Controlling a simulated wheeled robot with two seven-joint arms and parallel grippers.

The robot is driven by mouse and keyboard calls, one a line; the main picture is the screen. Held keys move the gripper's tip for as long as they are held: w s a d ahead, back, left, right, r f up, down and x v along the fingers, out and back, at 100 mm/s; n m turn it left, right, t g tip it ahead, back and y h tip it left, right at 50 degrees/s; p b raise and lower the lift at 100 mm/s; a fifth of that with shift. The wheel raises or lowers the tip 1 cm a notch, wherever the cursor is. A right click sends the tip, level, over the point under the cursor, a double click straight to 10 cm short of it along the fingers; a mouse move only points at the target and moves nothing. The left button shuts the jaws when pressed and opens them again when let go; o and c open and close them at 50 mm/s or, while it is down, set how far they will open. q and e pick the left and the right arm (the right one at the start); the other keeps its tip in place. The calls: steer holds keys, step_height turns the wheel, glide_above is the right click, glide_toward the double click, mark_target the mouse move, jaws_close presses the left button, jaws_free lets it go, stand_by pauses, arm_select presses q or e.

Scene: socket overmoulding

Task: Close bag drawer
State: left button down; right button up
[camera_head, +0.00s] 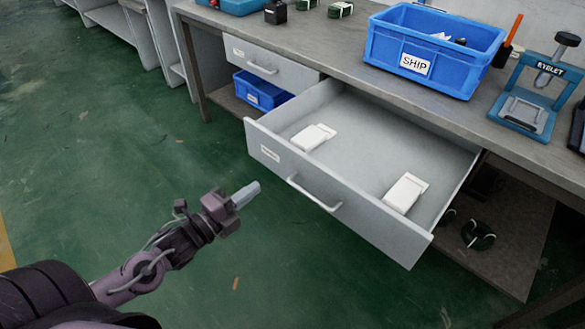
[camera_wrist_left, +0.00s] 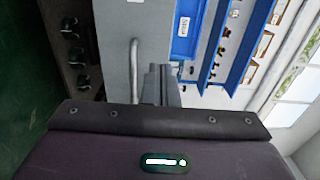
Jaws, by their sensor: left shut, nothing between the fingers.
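The grey bag drawer (camera_head: 340,205) is pulled far out from under the workbench in the head view. Two white packs of bags lie in it, one at the left (camera_head: 313,137) and one at the right (camera_head: 405,193). Its bar handle (camera_head: 313,193) is on the front panel, and a handle also shows in the left wrist view (camera_wrist_left: 134,70). My left gripper (camera_head: 247,193) is shut and empty. It is in front of the drawer's front panel, to the left of the handle, and appears apart from it. My right gripper is out of view.
A blue SHIP bin (camera_head: 433,50) and a teal eyelet press (camera_head: 530,100) stand on the workbench (camera_head: 345,55). A second drawer (camera_head: 268,65) at the left is shut, above a blue bin (camera_head: 262,90). The green floor before the open drawer is clear.

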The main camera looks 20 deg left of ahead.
mark_target(294, 158)
arm_select(q)
steer(key=b+x, duration=0.1)
steer(key=x, duration=1)
steer(key=shift+w+f+b, duration=0.1)
steer(key=shift+f+b, duration=0.05)
steer(key=shift+b, duration=0.2)
steer(key=shift+w, duration=0.25)
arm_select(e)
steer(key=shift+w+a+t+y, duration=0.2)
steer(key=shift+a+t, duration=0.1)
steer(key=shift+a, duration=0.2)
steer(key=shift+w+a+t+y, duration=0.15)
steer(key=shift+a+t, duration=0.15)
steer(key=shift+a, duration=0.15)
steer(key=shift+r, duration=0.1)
